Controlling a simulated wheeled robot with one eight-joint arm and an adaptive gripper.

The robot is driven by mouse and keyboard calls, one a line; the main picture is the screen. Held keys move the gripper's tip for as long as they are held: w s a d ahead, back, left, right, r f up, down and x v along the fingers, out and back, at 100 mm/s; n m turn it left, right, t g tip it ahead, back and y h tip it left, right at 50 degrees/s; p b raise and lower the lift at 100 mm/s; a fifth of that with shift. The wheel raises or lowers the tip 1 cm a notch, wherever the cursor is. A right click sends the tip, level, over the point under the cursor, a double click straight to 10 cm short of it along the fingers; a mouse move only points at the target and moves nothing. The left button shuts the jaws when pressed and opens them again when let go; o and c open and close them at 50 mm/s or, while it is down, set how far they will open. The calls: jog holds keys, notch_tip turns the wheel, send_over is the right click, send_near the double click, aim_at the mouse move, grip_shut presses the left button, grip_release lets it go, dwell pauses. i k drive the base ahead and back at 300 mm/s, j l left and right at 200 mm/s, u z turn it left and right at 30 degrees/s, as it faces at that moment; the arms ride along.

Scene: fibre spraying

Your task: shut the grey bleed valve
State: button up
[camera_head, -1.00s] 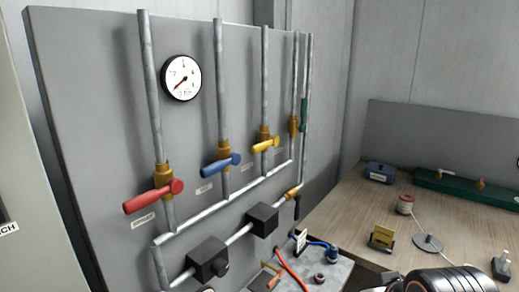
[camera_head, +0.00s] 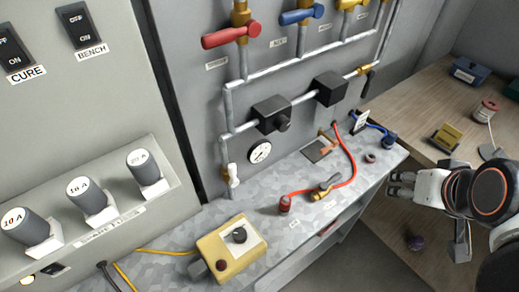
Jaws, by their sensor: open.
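No valve is labelled bleed legibly, so I cannot tell for certain which is the grey one. A dark grey lever (camera_head: 369,83) hangs down from a brass fitting (camera_head: 363,69) at the right end of the lower pipe. A pale, whitish fitting (camera_head: 233,175) sits low on the left pipe. My gripper (camera_head: 393,184) is open and empty at the right, beyond the bench's right edge and apart from all three. Part of it is hard to make out.
Red (camera_head: 231,37), blue (camera_head: 301,16) and yellow valve handles line the upper pipes. The metal bench (camera_head: 200,222) carries a yellow box (camera_head: 231,246), a red hose (camera_head: 352,165) and a gauge stands behind. A wooden bench (camera_head: 415,95) is at the right.

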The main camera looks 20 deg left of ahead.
aim_at(323, 186)
jog(key=u, duration=1.2)
jog(key=l+z, duration=0.25)
jog(key=z, duration=0.2)
jog(key=k+z, duration=0.2)
jog(key=k, duration=0.25)
